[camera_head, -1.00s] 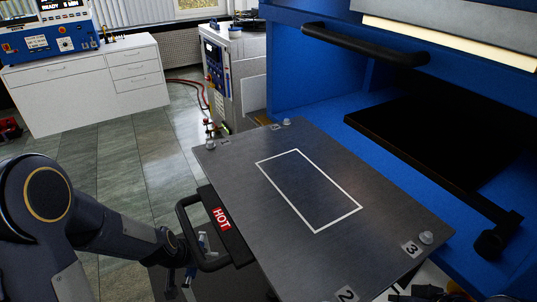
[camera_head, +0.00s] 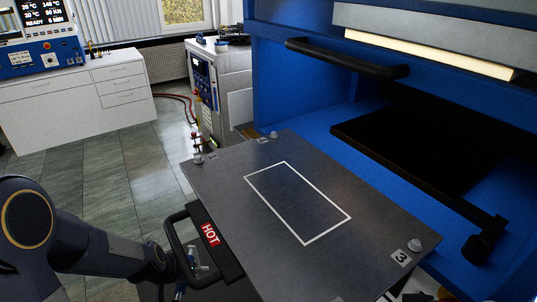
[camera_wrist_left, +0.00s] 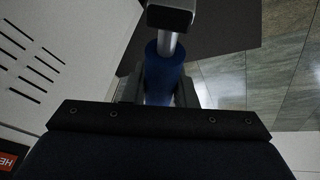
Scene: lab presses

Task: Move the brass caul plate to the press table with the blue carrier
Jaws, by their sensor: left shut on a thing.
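The grey press table (camera_head: 232,185), with a white rectangle outlined on it, lies in front of the open blue press in the head view. Its outlined area is bare. My left gripper (camera_wrist_left: 159,92) is shut on a blue cylindrical handle (camera_wrist_left: 163,72), which has a silver rod and a black end block. I cannot tell whether this handle belongs to the blue carrier. The brass caul plate does not show. My right gripper is not clearly seen.
The blue press (camera_head: 318,115) stands at right with a black lower platen (camera_head: 420,150). Corner posts (camera_head: 415,246) rise from the table.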

